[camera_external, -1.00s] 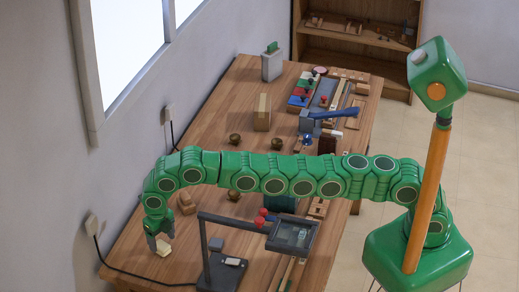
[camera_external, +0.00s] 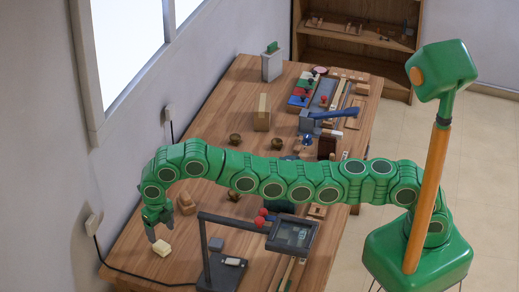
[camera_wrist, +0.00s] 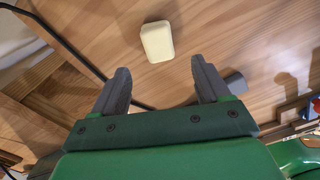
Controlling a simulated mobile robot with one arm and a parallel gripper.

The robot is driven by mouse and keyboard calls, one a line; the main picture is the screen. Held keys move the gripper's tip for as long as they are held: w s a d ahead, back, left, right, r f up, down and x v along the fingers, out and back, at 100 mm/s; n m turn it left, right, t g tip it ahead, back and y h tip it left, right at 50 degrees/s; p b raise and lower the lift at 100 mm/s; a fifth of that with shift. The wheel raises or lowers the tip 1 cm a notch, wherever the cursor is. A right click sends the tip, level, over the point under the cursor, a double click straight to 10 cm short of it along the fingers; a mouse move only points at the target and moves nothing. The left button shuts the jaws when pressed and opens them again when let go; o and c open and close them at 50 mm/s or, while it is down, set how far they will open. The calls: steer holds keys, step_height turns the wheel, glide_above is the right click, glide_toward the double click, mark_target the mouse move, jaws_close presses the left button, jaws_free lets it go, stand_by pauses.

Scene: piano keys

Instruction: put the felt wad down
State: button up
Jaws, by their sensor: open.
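The felt wad is a small cream block (camera_external: 162,247) lying on the wooden table (camera_external: 185,262) near its left edge. In the wrist view the felt wad (camera_wrist: 157,41) lies on the wood beyond the fingertips, slightly left of the middle. My gripper (camera_external: 160,229) is just above and behind it in the external view. In the wrist view my gripper (camera_wrist: 162,80) has its two grey fingers wide apart, with nothing between them. The wad is clear of both fingers.
A black cable (camera_wrist: 60,38) runs over the table beside the wad. Bare table surrounds the wad.

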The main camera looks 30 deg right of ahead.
steer(key=w+d+r+m, duration=0.5)
steer(key=w+d+r, duration=0.25)
steer(key=d, duration=0.25)
steer(key=w+d+r+m, duration=0.55)
steer(key=w+d, duration=0.25)
steer(key=d, duration=0.3)
steer(key=d+r+m+h, duration=0.1)
steer(key=d+r+m, duration=0.4)
steer(key=d, duration=0.8)
steer(key=d+r+m, duration=0.5)
steer(key=d, duration=0.8)
steer(key=s+d+r+m+g, duration=0.1)
steer(key=s+d+m, duration=0.5)
steer(key=d, duration=0.4)
steer(key=s+d+r+m, duration=0.1)
steer(key=s+d+m, duration=0.3)
steer(key=s+d, duration=0.6)
steer(key=s+d+f+m, duration=0.2)
steer(key=s+d+m, duration=0.1)
steer(key=s, duration=0.4)
steer(key=s+d+f+m, duration=0.2)
steer(key=s+d+m, duration=0.1)
steer(key=s, duration=0.4)
steer(key=s+d+f+m+y, duration=0.1)
steer(key=s+d+f+m, duration=0.1)
steer(key=s+d+m, duration=0.2)
steer(key=s, duration=0.3)
steer(key=shift+f+g, duration=0.25)
steer(key=shift+g, duration=0.15)
